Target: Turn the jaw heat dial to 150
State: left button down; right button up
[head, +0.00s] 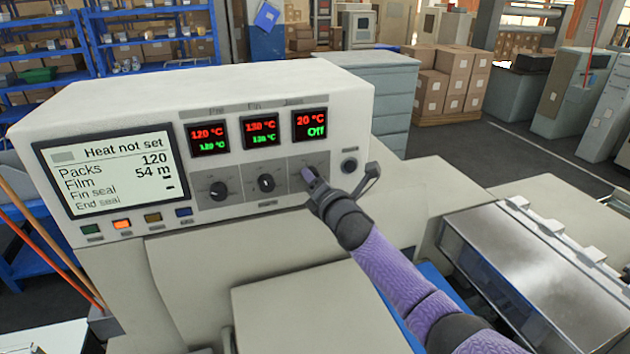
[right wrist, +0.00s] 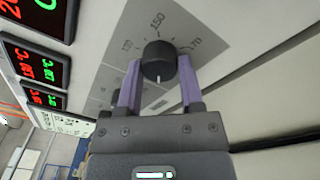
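The jaw heat dial (right wrist: 158,60) is a round black knob on a grey plate with printed marks, 150 among them. Its white pointer line faces down toward my gripper, away from the 150. My right gripper (right wrist: 160,68) has one finger on each side of the knob, with small gaps showing, so it looks open around it. In the head view the right gripper (head: 309,176) hides most of this dial. The jaw display (head: 310,125) above reads 20 °C in red and Off in green. My left gripper is not in view.
Two similar dials, pre (head: 218,190) and fin (head: 266,183), sit left of the jaw dial. Their displays read 120 and 130 °C. A black round button (head: 349,166) is close to the right. The status screen (head: 110,172) reads Heat not set.

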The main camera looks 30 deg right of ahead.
grip_shut()
jog(key=shift+m, duration=0.3)
jog(key=shift+a+n+g+h+p, duration=0.1)
jog(key=shift+n+h+p, duration=0.35)
jog(key=shift+n, duration=5.5)
jog(key=shift+n+g+h+p, duration=0.1)
jog(key=shift+n+h+p, duration=0.4)
jog(key=shift+n, duration=5.5)
jog(key=shift+a+n+g+h+p, duration=0.1)
jog(key=shift+n+h+p, duration=0.35)
jog(key=shift+n, duration=5.5)
jog(key=shift+d, duration=0.1)
